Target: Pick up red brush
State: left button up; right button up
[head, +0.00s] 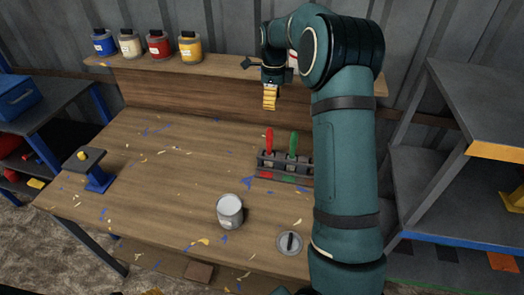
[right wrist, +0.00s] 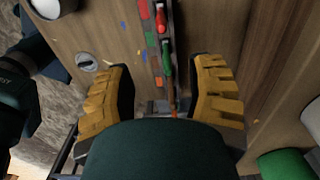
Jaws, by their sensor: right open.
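The red brush (head: 269,140) stands handle-up in a dark rack (head: 262,174) on the workbench. A green-handled brush (head: 293,143) stands just to its right. In the right wrist view the red brush (right wrist: 160,17) is at the top, beyond the green brush (right wrist: 167,57). My right gripper (head: 270,104) is above and behind the rack, apart from the red brush. Its yellow fingers are spread and empty in the right wrist view (right wrist: 165,68), with the green brush between them in the picture. My left gripper cannot be made out.
A grey can (head: 230,211) and a round lid (head: 290,243) are in front of the rack. Several paint jars (head: 157,44) stand on the back shelf (head: 220,65). A blue-based stand (head: 97,178) is at the bench's left. The left middle of the bench is mostly clear.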

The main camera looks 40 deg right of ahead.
aim_at(270, 127)
jog(key=shift+w+f, duration=0.3)
jog(key=shift+f, duration=0.25)
jog(key=shift+w+f, duration=0.3)
jog(key=shift+f, duration=0.2)
notch_tip(270, 127, down, 7)
jog(key=shift+s+r+b, duration=0.1)
jog(key=shift+s+b, duration=0.05)
jog(key=shift+b, duration=0.45)
jog(key=shift+s+f, duration=0.1)
jog(key=shift+f, duration=0.45)
notch_tip(270, 127, down, 5)
jog(key=shift+r+b, duration=0.1)
jog(key=shift+b, duration=0.3)
pick_arm(q)
notch_tip(270, 127, down, 3)
jog(key=shift+r, duration=0.2)
pick_arm(e)
jog(key=shift+a, duration=0.1)
grip_shut()
